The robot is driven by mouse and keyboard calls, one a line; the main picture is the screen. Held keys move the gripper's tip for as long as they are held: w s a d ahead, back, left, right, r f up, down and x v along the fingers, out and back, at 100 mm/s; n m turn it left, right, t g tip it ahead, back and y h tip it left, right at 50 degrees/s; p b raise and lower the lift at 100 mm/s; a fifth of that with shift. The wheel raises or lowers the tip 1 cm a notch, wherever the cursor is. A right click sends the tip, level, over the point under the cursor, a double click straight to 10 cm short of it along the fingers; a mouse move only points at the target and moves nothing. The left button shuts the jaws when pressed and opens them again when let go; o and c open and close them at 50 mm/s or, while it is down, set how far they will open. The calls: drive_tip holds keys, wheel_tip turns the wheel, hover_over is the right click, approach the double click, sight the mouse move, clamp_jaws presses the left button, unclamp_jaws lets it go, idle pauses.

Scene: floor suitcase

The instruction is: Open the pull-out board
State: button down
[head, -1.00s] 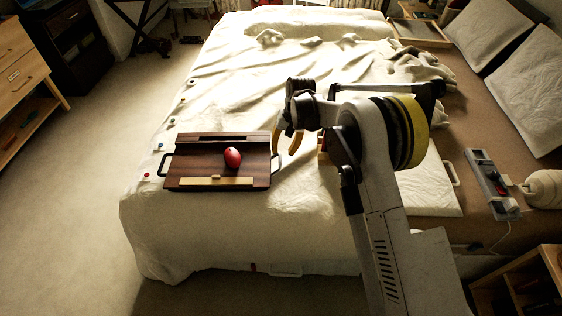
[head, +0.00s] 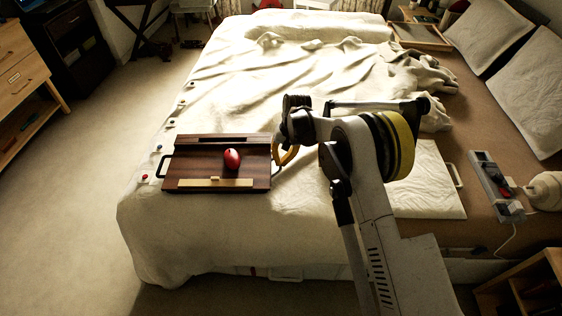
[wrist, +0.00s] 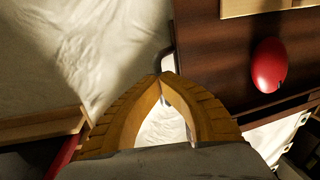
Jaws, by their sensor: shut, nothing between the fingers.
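A dark brown wooden tray (head: 200,165) lies on the bed, with a black handle at each short end. A pale wooden strip (head: 214,183) with a small knob lies along its front edge; I cannot tell whether this is the pull-out board. A red egg-shaped object (head: 232,159) rests on the tray. My gripper (head: 284,158) is at the tray's right end. In the wrist view its yellow fingers (wrist: 168,76) meet at the tips with nothing between them, beside the tray's dark handle (wrist: 167,57). I cannot tell whether they touch it.
The cream-covered bed (head: 230,225) fills the middle. A wooden-edged item (wrist: 40,128) lies left of the fingers in the wrist view. A power strip (head: 492,185) is at the right. A wooden drawer unit (head: 20,70) stands far left, with open floor before it.

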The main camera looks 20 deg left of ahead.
drive_tip(key=shift+f, duration=0.15)
drive_tip(key=w+d, duration=0.1)
drive_tip(key=d, duration=0.3)
drive_tip(key=w+d, duration=0.2)
drive_tip(key=d, duration=0.3)
drive_tip(key=w+d, duration=0.1)
drive_tip(key=d, duration=0.3)
drive_tip(key=shift+w+d, duration=0.2)
drive_tip(key=c, duration=1.5)
unclamp_jaws()
drive_tip(key=shift+a, duration=0.1)
wheel_tip(320, 180, up, 12)
drive_tip(key=d, duration=0.2)
drive_tip(key=shift+w, duration=0.3)
drive_tip(key=shift+f, duration=0.1)
